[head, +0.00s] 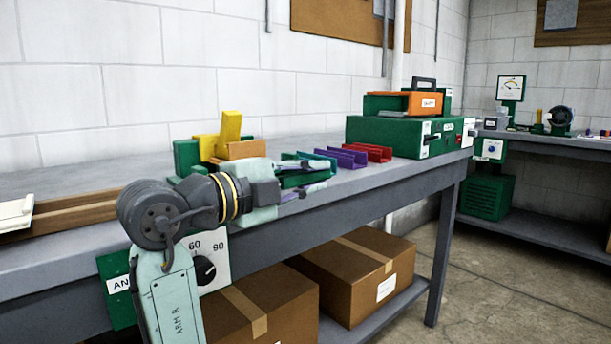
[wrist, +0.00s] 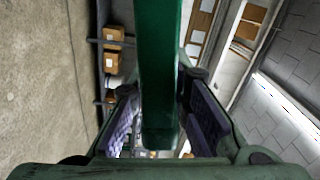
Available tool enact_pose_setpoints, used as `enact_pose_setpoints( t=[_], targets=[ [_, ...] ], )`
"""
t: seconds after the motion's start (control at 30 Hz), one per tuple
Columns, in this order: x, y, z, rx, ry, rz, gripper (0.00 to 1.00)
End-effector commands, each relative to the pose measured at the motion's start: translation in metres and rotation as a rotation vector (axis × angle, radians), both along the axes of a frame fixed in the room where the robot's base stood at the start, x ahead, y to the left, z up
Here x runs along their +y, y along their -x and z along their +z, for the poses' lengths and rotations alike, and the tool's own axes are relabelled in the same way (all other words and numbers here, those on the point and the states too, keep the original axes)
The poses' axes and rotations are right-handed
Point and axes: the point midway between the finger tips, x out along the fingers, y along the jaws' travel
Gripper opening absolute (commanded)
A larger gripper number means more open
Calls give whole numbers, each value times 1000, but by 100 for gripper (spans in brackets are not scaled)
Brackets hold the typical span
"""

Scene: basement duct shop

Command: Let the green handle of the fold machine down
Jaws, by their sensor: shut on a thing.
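A green bar, which I take to be the green handle (wrist: 160,65), runs down the middle of the wrist view between my jaws. My gripper (wrist: 160,118) is shut on it, with a dark purple pad on each side. In the head view my gripper (head: 306,181) is above the front edge of the bench, with dark green between its fingers. The fold machine seems to be the green unit (head: 186,158) with yellow and orange blocks behind my wrist. Its angle panel (head: 218,257), with a dial, hangs at the bench front. My arm hides much of the machine and the handle's hinge.
Purple (head: 343,158) and red (head: 374,151) channel pieces lie on the bench (head: 415,176) beyond my gripper. A green box machine (head: 385,134) with an orange top stands farther right. Cardboard boxes (head: 345,285) fill the shelf below. The floor at right is clear.

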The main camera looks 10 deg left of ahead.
Motion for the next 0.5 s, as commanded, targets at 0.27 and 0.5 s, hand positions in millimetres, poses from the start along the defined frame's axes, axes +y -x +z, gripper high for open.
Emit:
enact_pose_setpoints(
  t=[0.27, 0.5],
  targets=[
    [0, 0, -26, -26, -36, -1, 0],
    [1, -1, -32, -22, -33, 0, 0]
  ],
)
